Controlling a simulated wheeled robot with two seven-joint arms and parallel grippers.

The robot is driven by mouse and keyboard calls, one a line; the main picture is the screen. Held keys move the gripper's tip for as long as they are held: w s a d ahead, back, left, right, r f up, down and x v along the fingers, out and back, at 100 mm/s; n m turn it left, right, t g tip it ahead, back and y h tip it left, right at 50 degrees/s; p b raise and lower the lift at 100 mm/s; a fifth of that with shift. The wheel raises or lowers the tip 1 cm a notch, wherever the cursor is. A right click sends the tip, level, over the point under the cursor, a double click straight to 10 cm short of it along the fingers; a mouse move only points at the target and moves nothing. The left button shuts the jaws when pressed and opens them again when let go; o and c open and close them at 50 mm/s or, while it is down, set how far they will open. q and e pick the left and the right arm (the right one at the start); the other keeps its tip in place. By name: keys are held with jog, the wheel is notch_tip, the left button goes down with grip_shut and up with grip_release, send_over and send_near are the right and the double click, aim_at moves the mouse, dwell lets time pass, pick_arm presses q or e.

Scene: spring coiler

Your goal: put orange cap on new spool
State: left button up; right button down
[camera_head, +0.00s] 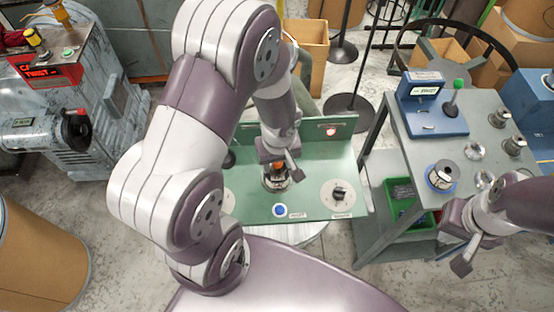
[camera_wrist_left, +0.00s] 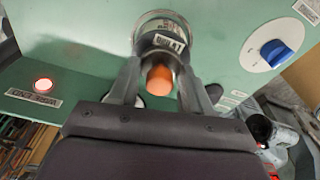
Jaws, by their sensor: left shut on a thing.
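My left gripper (camera_head: 279,164) is over the green machine panel, and its two fingers close around the orange cap (camera_wrist_left: 160,80). The cap also shows as a small orange patch in the head view (camera_head: 278,167). A metal spool (camera_head: 276,183) stands on the panel directly at the fingertips. In the left wrist view the spool (camera_wrist_left: 160,38) has a white label and sits just beyond the cap. I cannot tell whether the cap is seated on it. My right gripper (camera_head: 455,243) has its fingers apart and empty, in front of the grey table.
The grey table (camera_head: 395,135) at right holds a blue device (camera_head: 432,105), another spool (camera_head: 443,174) and several metal parts. A green bin (camera_head: 400,200) is below.

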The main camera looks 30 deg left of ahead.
pick_arm(q)
jog(key=shift+f, duration=0.35)
jog(key=o, duration=1.2)
jog(key=shift+r, duration=0.1)
